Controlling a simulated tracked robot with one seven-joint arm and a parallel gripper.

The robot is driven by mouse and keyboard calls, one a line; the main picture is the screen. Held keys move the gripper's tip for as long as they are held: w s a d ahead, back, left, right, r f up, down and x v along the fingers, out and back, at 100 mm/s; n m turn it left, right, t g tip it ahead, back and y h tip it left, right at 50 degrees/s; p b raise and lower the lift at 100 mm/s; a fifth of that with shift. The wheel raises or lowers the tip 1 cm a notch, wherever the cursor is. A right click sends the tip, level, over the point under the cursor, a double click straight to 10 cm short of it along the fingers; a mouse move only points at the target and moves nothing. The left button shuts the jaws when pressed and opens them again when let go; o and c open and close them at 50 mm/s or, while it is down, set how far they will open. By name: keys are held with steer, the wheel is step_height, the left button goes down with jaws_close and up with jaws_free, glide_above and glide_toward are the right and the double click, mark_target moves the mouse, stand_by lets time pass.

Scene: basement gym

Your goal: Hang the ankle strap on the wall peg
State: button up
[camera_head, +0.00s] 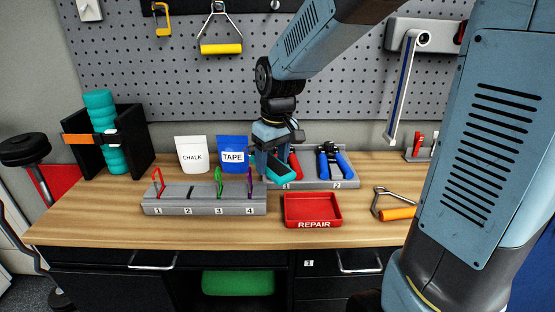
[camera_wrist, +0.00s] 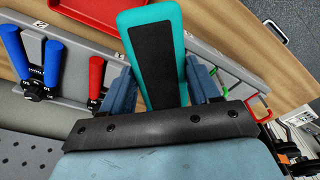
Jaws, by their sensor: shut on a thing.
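A teal strap with a black pad, which I take to be the ankle strap (camera_wrist: 157,50), is between the two fingers of my gripper (camera_wrist: 162,82) in the wrist view. In the head view my gripper (camera_head: 274,150) is over the back of the workbench, with the teal strap (camera_head: 283,176) hanging below it, partly hidden by the gripper. My gripper is shut on the strap. A small grey peg (camera_head: 275,5) shows on the black rail at the top of the pegboard, partly cut off by the frame. A yellow-handled grip (camera_head: 221,48) hangs left of it.
The grey numbered rack (camera_head: 204,207) with coloured clips, red REPAIR tray (camera_head: 312,222), TAPE bag (camera_head: 233,150), CHALK bag (camera_head: 191,153) and a tool holder (camera_head: 343,183) with blue and red tools crowd the bench. An orange-handled grip (camera_head: 398,213) lies at right. The front left bench is clear.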

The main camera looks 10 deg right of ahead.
steer(key=w+r+t, duration=0.2)
steer(key=w, duration=0.1)
steer(key=w+r+y, duration=0.1)
steer(key=w, duration=0.1)
steer(key=shift+w+a+r+m+t, duration=0.1)
steer(key=shift+a+r+m+t, duration=0.15)
steer(key=shift+m+t, duration=0.15)
steer(key=w+d+r+m+t, duration=0.1)
steer(key=w+d+r+t, duration=0.15)
steer(key=r+t, duration=0.4)
steer(key=w+d+r+m+t, duration=0.1)
steer(key=w+r+m+t, duration=0.2)
steer(key=r, duration=0.6)
steer(key=w+d+r+t, duration=0.2)
steer(key=w+r+t, duration=0.25)
steer(key=r, duration=0.35)
steer(key=w, duration=0.4)
steer(key=w+d+f, duration=0.1)
steer(key=w, duration=0.6)
steer(key=shift+w+d+f, duration=0.35)
stand_by(0.4)
stand_by(0.4)
steer(key=o, duration=1.2)
